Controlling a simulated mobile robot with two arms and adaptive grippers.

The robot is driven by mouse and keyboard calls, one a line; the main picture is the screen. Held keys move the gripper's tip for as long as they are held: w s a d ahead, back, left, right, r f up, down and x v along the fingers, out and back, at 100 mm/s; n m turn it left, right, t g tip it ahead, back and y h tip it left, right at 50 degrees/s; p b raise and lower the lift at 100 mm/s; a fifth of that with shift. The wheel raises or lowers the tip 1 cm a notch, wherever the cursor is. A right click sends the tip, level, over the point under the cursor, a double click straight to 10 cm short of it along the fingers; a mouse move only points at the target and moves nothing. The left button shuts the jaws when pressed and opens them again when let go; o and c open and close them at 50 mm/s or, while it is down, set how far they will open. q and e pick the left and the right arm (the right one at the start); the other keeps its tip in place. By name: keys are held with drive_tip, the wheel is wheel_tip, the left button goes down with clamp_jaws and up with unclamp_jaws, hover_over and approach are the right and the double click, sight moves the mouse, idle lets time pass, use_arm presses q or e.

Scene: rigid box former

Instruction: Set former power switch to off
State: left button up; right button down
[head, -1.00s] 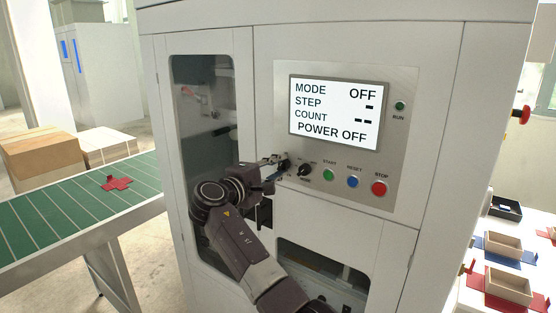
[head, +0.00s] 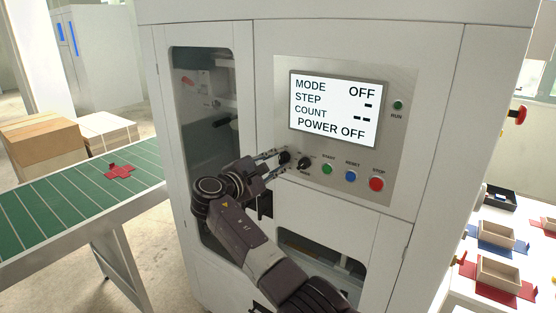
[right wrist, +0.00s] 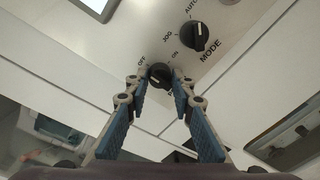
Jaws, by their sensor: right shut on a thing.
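The box former's power switch (head: 284,158) is a small black round knob at the lower left of the control panel. It also shows in the right wrist view (right wrist: 160,75), with OFF and ON labels above it. My right gripper (head: 278,161) is at the knob, its fingertips on either side of it, shut on it. The lower part of the POWER label is hidden by a finger. The screen (head: 335,108) reads MODE OFF and POWER OFF. My left gripper is not in view.
The black mode knob (head: 304,163) sits just right of the power switch. Green start (head: 327,169), blue reset (head: 351,175) and red stop (head: 376,183) buttons follow. A green conveyor (head: 75,210) stands at left; a table with trays (head: 496,236) is at right.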

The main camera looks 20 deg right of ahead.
drive_tip(key=shift+r, duration=0.25)
drive_tip(key=c, duration=2)
unclamp_jaws()
drive_tip(key=o, duration=0.3)
drive_tip(key=shift+w+d+f, duration=0.1)
drive_tip(key=shift+d+f, duration=0.05)
drive_tip(key=shift+o, duration=0.2)
drive_tip(key=v, duration=1.2)
